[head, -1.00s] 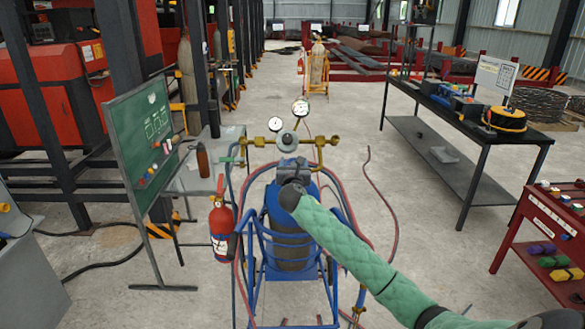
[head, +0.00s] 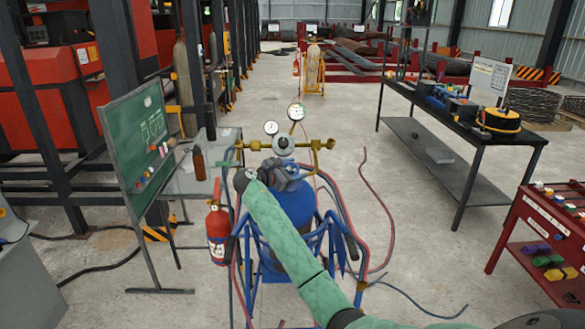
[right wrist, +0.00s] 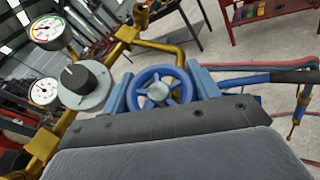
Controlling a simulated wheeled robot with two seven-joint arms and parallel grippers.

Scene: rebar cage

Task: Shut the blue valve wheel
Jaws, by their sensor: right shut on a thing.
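The blue valve wheel (right wrist: 158,92) shows in the right wrist view, a spoked wheel with a pale hub on the brass regulator. My right gripper (right wrist: 163,86) has one blue-grey finger on each side of the rim and is shut on it. In the head view the right gripper (head: 287,168) is at the top of the blue gas cylinder (head: 298,203), and the wheel is mostly hidden behind it. My left gripper is not in view.
The cylinder stands in a blue cart (head: 318,245) with red and blue hoses around it. A red extinguisher (head: 217,230) hangs at its left. A green board (head: 140,135) stands at left, a black bench (head: 462,140) at right. Open floor lies between cart and bench.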

